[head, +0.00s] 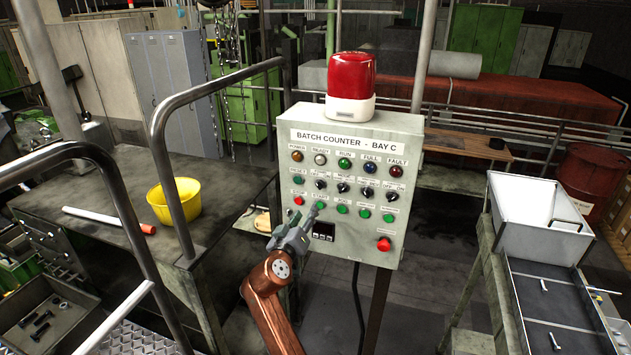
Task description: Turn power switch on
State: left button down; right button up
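A grey control box (408,160) labelled "BATCH COUNTER - BAY C" stands upright in the middle of the head view. Its top row has coloured lamps, with an amber lamp (297,156) under the "POWER" label. Below are black rotary knobs; the rightmost knob (391,198) sits under a small label that seems to read "OFF/ON". Its exact setting is too small to tell. My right gripper (312,214) is in front of the panel's lower left, near the green buttons, and partly hides that area. I cannot tell whether it touches the panel or how far its fingers are apart. My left gripper is out of view.
A red beacon (351,77) tops the box and a red button (383,244) is at its lower right. A metal handrail (160,150) and a bench with a yellow bowl (176,200) are on the left. A white hopper (540,219) stands on the right.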

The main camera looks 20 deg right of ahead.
jog(key=m+h, duration=0.1)
send_near(317, 185)
jog(key=w, duration=0.1)
jog(key=p+x, duration=0.1)
jog(key=x, duration=0.2)
jog(key=p+x, duration=0.2)
jog(key=x, duration=0.1)
jog(key=shift+w+d+r, duration=0.15)
jog(key=shift+d+r, duration=0.05)
jog(key=shift+d, duration=0.25)
jog(key=shift+w+d+f+p, duration=0.1)
jog(key=shift+w+d+p, duration=0.25)
jog(key=shift+w, duration=0.15)
jog(key=shift+c, duration=0.4)
grip_shut()
